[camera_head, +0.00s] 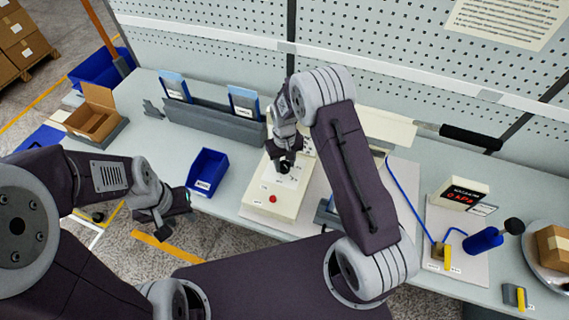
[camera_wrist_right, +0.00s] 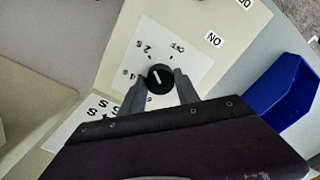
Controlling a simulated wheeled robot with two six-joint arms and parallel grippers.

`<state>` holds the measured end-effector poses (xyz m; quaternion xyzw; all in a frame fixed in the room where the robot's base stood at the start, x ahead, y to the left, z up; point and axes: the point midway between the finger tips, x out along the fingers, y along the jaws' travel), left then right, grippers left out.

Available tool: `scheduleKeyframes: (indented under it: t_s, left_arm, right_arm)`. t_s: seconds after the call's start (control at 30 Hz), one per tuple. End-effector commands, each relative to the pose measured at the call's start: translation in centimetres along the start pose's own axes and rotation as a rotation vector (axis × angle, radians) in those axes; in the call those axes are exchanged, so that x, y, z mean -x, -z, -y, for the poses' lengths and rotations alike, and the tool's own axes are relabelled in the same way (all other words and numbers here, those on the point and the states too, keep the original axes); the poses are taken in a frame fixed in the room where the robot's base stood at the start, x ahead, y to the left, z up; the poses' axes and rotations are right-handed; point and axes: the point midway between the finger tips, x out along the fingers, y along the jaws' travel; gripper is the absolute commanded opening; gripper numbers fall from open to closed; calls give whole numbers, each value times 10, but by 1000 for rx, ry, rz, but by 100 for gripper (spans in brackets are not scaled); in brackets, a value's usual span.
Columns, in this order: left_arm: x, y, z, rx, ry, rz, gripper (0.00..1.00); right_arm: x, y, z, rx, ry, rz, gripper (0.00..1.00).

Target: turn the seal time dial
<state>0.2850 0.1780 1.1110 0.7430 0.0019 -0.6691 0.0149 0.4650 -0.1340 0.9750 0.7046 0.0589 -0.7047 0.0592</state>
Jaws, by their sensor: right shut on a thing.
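The seal time dial (camera_wrist_right: 159,79) is a round black knob with a white pointer line, on a white scale plate (camera_wrist_right: 190,60) in the right wrist view. The line points up and slightly left, roughly toward the 2.5 mark. My right gripper (camera_wrist_right: 160,86) is shut on the dial, one finger on each side. In the head view the cream machine (camera_head: 272,190) sits on the table, and my right gripper (camera_head: 284,166) reaches down onto its top, hiding the dial. My left gripper (camera_head: 174,222) is empty and looks open, off the table's front edge.
A blue bin (camera_head: 207,172) stands left of the machine, with an open cardboard box (camera_head: 93,115) farther left. A red button (camera_head: 273,199) is near the machine's front. A gauge box (camera_head: 461,193) and a blue cylinder (camera_head: 484,240) stand to the right.

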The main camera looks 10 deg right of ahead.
Motion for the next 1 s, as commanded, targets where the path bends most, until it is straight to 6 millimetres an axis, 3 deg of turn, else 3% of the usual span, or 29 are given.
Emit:
scheduleKeyframes:
  t_s: [0.3, 0.83, 0.87, 0.93, 1.0]
  left_arm:
    - [-2, 0, 0, 0, 0, 0, 36]
    - [-2, 0, 0, 0, 0, 0, 36]
    - [-2, 0, 0, 0, 0, 0, 36]
    - [-2, 0, 0, 0, 0, 0, 36]
    - [-2, 0, 0, 0, 0, 0, 36]
  right_arm:
    - [1, 2, 0, 108, 0, -6, 0]
    - [1, 2, 0, 129, 0, -8, 0]
    - [1, 2, 0, 129, 0, -8, 40]
    - [1, 2, 0, 129, 0, -7, 59]
    - [1, 2, 0, 129, 0, -6, 59]
